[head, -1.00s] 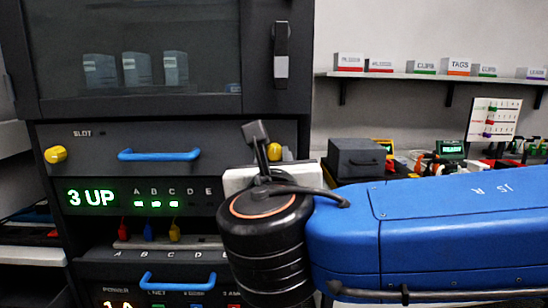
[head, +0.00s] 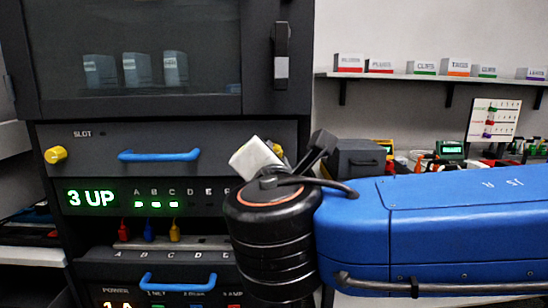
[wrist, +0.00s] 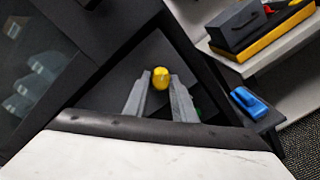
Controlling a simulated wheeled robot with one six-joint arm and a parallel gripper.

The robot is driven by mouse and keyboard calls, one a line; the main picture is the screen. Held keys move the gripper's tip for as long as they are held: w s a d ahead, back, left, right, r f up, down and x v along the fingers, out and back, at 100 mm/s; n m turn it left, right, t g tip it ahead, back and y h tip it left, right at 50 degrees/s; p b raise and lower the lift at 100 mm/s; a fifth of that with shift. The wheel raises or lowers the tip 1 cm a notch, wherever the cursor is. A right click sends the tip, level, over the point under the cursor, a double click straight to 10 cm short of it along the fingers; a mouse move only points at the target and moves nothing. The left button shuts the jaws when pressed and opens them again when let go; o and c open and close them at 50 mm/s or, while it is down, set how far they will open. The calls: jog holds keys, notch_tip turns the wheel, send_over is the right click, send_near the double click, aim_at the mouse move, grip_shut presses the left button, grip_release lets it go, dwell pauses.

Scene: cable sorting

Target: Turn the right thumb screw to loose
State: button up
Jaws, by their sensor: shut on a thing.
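The right thumb screw (wrist: 160,77) is a yellow knob on the dark slot panel. In the wrist view it sits between the tips of my gripper (wrist: 160,84), whose two grey fingers are shut on it. In the head view my arm and wrist hide most of the right thumb screw; a small yellow part (head: 278,150) shows beside the wrist. The left thumb screw (head: 55,154) is a yellow knob at the panel's left end. The blue handle (head: 158,155) lies across the slot panel (head: 110,136) between them.
A green display (head: 90,198) reads "3 UP" below the panel, with red, blue and yellow plugs (head: 149,230) under it. A second blue handle (head: 178,282) is lower down. A shelf (head: 430,76) with small labelled boxes and a cluttered bench lie to the right.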

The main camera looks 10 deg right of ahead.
jog(key=m, duration=0.5)
jog(key=shift+m, duration=0.4)
dwell(0.4)
jog(key=o, duration=1)
jog(key=shift+o, duration=0.2)
jog(key=shift+s, duration=0.1)
jog(key=s+a, duration=0.1)
jog(key=s, duration=1.6)
jog(key=shift+a+r, duration=0.2)
jog(key=shift+r, duration=0.15)
